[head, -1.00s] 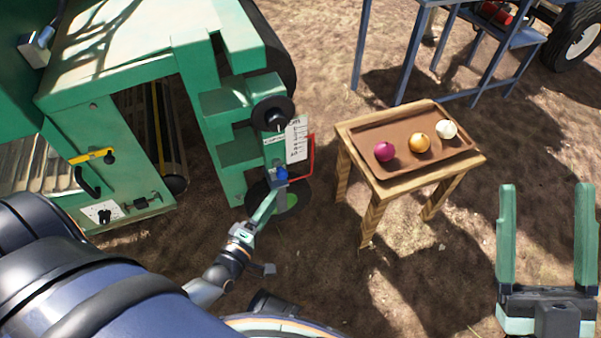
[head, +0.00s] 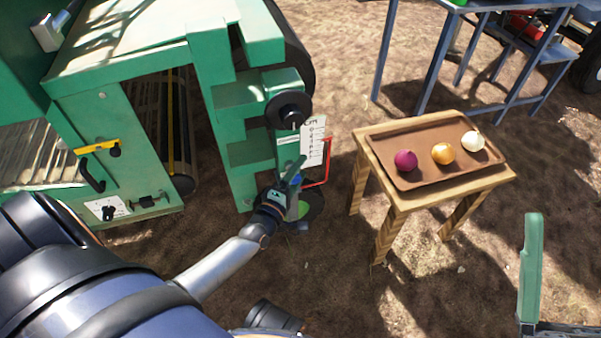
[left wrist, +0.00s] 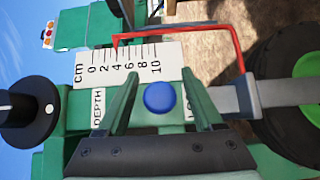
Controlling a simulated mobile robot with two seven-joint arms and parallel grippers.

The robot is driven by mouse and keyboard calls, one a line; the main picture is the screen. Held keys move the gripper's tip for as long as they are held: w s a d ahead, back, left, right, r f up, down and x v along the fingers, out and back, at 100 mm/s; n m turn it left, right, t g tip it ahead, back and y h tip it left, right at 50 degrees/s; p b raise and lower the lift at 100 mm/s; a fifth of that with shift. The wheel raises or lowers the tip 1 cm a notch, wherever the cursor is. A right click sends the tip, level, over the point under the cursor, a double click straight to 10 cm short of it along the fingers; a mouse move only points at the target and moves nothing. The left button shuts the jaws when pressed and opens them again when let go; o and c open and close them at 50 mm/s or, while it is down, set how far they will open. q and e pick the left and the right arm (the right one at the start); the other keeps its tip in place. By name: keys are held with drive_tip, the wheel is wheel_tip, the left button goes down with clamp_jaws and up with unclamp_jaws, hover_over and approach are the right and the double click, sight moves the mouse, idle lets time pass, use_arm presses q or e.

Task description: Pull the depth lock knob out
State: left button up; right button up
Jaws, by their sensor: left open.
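The depth lock knob is a round blue knob (left wrist: 159,97) in the left wrist view, on the green post beside the white cm depth scale (left wrist: 128,66). My left gripper (left wrist: 120,110) is open, with its green fingers pointing at the scale. My right gripper (head: 530,270) is only partly in the head view, with one finger showing.
A black handwheel (head: 288,110) sits above the scale. A red bracket (head: 327,165) and a wheel with a green hub (head: 308,208) are close by. A wooden table (head: 398,195) with a tray of onions stands to the right. Bare soil lies between.

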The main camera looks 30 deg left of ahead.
use_arm(q)
drive_tip(key=shift+w, duration=0.35)
drive_tip(key=shift+c, duration=0.3)
clamp_jaws()
idle(1.0)
